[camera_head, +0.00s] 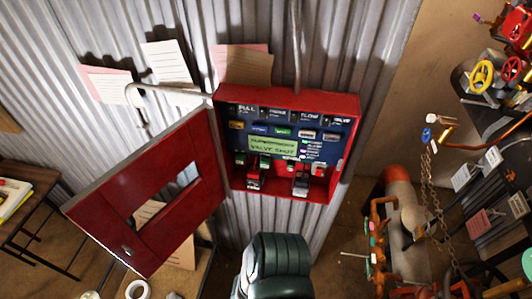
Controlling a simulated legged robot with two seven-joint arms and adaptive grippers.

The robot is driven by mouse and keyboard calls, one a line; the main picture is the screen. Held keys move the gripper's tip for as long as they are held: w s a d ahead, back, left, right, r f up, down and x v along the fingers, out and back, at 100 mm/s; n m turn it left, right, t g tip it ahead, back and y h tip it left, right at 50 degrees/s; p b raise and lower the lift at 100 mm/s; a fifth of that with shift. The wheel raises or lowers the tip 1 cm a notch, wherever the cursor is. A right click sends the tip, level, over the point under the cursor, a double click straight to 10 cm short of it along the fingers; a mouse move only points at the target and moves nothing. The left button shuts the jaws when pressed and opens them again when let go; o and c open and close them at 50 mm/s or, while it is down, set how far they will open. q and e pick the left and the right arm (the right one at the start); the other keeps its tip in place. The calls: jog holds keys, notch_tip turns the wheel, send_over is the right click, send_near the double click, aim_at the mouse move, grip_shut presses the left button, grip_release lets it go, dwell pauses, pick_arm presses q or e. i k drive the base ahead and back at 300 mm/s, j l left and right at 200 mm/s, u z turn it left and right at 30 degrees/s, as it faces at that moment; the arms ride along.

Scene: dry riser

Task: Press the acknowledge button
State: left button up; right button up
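A red alarm panel box (347,104) hangs on the corrugated wall with its red door (97,202) swung open to the left. Inside is a blue face with rows of small labels and buttons, and a green display (272,147) that seems to read "SUPERVISORY VALVE SHUT". Small red and white parts sit along the lower inside of the box. I cannot tell which small button is the acknowledge button; its label is too small. Neither gripper can be made out. A dark green ridged part, which seems to be mine, rises at the bottom centre below the box.
Grey conduit (296,45) runs up from the box. Paper notes (168,60) hang on the wall. A wooden table (30,178) stands at the left. Pipes, a chain (432,190) and valves with yellow (481,74) and red handwheels fill the right. The space before the box looks open.

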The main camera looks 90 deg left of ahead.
aim_at(232, 124)
jog(key=k+j+u, duration=0.1)
jog(key=u, duration=2.4)
jog(key=k+j, duration=0.05)
jog(key=j, duration=0.05)
